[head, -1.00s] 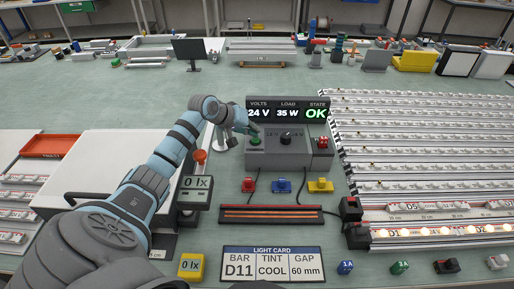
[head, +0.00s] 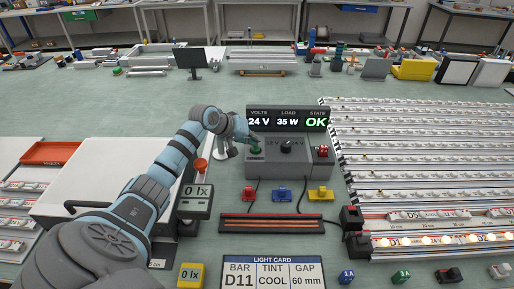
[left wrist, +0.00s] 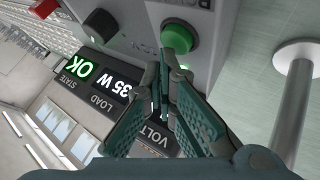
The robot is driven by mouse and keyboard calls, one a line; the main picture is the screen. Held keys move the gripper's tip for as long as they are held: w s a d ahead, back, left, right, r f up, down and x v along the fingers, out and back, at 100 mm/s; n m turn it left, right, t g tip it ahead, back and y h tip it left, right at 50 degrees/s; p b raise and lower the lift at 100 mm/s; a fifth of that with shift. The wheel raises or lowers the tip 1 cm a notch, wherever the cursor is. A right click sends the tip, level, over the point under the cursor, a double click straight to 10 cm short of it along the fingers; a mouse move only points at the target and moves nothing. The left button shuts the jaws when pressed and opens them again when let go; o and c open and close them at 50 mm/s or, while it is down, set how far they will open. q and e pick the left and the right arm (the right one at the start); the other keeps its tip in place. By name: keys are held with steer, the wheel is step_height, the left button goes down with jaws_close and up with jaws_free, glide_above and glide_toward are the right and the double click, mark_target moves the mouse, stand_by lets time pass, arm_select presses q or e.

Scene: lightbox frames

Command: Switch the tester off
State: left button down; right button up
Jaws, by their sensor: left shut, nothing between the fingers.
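The tester (head: 290,172) is a grey box with a dark display (head: 288,119) reading 24 V, 35 W and a green OK. Its green button (head: 255,150) is at the left of its top, a black knob (head: 286,147) is in the middle, and a red control (head: 322,151) is at the right. In the left wrist view, the green button (left wrist: 178,38) stands just beyond the fingertips. My left gripper (head: 254,139) is shut and empty, close above the green button; I cannot tell whether it touches. My right gripper is out of view.
Red (head: 249,194), blue (head: 281,195) and yellow (head: 320,194) connectors lie in front of the tester. A white box (head: 115,185) stands under my left arm. Rows of light bars (head: 430,150) fill the right. A light card (head: 272,270) lies in front.

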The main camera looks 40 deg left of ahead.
arm_select(q)
steer(key=shift+f, duration=0.1)
stand_by(0.3)
steer(key=shift+f, duration=0.35)
steer(key=shift+s, duration=0.1)
steer(key=shift+r+p, duration=0.5)
steer(key=shift+p, duration=0.5)
steer(key=shift+f, duration=0.1)
step_height(320, 180, up, 6)
steer(key=p, duration=0.7)
